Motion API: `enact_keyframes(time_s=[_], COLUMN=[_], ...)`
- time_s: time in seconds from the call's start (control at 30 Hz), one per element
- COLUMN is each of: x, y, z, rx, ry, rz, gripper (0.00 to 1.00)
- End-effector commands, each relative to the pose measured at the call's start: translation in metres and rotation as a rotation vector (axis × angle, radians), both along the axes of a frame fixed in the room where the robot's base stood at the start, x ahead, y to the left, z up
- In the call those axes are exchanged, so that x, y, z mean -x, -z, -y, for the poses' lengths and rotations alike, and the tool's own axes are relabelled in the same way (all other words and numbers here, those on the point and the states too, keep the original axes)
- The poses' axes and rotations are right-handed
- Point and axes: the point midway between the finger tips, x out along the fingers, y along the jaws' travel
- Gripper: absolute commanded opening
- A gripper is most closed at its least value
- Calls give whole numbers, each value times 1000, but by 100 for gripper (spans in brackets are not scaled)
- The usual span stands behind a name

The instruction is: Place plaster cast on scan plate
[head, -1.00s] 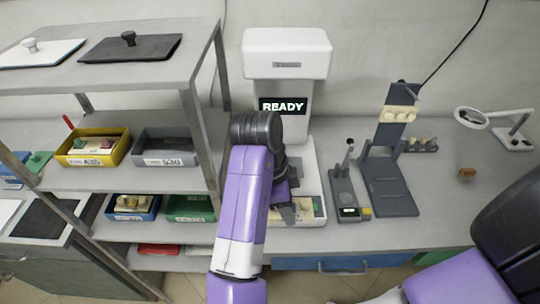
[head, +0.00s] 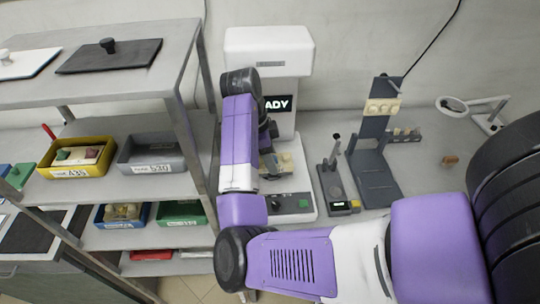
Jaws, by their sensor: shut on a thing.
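The white scanner (head: 270,45) stands against the wall, its display partly covered by my arm, with "ADY" showing. Its base (head: 297,190) carries the scan plate, which my arm and the held piece largely hide. My gripper (head: 270,150) is over the scanner's base, mostly hidden behind my purple arm. It is shut on a small beige plaster cast (head: 284,162), which shows just right of the arm. I cannot tell whether the cast touches the plate.
Left is a shelf rack with a yellow bin (head: 42,172), a grey bin (head: 125,167), a blue bin (head: 102,221) and a green bin (head: 180,222). Right of the scanner are a small grey device (head: 333,185), a dark stand (head: 370,150) and a magnifier lamp (head: 453,105).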

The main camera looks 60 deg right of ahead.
Motion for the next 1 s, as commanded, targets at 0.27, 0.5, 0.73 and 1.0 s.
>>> enact_keyframes(time_s=[0.27,0.5,0.73,1.0], x=[-17,-19,-19,-20], y=[1,10,34,36], z=[31,36,35,35], rx=[0,1,-1,1], ry=[2,0,1,1], rz=[-1,-3,-3,-1], gripper=[0,0,0,0])
